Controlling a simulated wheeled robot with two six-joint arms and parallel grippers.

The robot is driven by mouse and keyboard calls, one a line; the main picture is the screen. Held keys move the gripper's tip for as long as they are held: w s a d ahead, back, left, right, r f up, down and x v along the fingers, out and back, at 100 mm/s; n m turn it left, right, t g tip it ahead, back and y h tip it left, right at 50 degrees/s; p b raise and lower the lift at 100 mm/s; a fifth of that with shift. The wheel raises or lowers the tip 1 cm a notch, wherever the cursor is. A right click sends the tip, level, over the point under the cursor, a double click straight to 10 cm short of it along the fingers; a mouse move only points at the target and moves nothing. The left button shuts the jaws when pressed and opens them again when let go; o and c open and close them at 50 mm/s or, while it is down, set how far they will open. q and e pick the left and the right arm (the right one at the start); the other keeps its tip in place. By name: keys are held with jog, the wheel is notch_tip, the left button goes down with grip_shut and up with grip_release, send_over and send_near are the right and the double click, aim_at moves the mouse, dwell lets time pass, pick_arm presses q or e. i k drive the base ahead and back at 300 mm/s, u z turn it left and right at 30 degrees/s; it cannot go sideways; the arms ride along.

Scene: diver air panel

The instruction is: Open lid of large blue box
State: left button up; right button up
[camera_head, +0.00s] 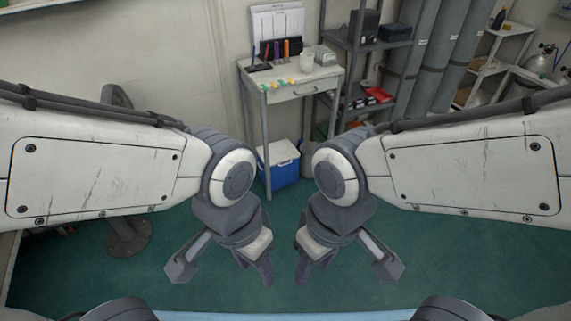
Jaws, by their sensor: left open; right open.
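The large blue box (286,174) stands on the floor under the small white table, away from both grippers. Neither gripper touches the box.
The white table (325,78) carries pens, a cup and small coloured items. Its front leg (267,165) stands near the box. A dark shelf (368,45) and grey cylinders stand to the right. A round stand base (128,236) is at left. Green floor (280,298) is clear in front.

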aim_at(280, 152)
jog(key=k, duration=0.45)
jog(key=z, duration=1)
jog(key=i, duration=2.15)
jog(key=u, duration=1.05)
jog(key=i, duration=0.85)
jog(key=u, duration=0.8)
